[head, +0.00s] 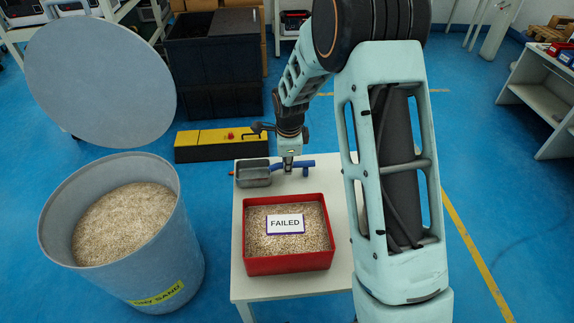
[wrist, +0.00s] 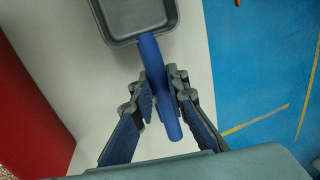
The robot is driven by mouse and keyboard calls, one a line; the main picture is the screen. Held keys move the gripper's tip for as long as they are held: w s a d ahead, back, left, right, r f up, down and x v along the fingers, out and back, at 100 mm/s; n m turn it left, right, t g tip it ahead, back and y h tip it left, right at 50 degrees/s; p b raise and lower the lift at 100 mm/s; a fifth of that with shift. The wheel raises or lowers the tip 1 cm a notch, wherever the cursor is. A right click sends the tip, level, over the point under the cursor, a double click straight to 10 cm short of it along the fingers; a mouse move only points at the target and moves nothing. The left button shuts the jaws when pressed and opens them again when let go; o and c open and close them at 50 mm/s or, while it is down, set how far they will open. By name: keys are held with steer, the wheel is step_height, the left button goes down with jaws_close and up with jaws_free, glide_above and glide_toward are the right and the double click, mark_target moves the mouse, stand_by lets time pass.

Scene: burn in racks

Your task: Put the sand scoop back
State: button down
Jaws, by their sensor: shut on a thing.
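The sand scoop has a grey metal pan (head: 252,174) and a blue handle (head: 300,163). It is at the far edge of the small white table (head: 243,279), behind the red tray. I cannot tell whether it rests on the table or hangs just above it. My gripper (head: 288,166) points down and is shut on the blue handle. In the wrist view the handle (wrist: 155,68) runs between the two fingers of my gripper (wrist: 160,88), with the pan (wrist: 138,18) at the top. The visible inside of the pan looks empty.
A red tray (head: 290,264) of sand on the table holds a block labelled FAILED (head: 285,224). A large sand drum (head: 170,250) stands at left, its round lid (head: 100,78) raised above. A yellow and black box (head: 210,146) and dark crates (head: 215,60) stand behind.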

steer(key=shift+f, duration=0.1)
steer(key=c, duration=1.9)
jaws_free()
steer(key=p+v, duration=0.2)
steer(key=v, duration=1)
steer(key=shift+r, duration=0.2)
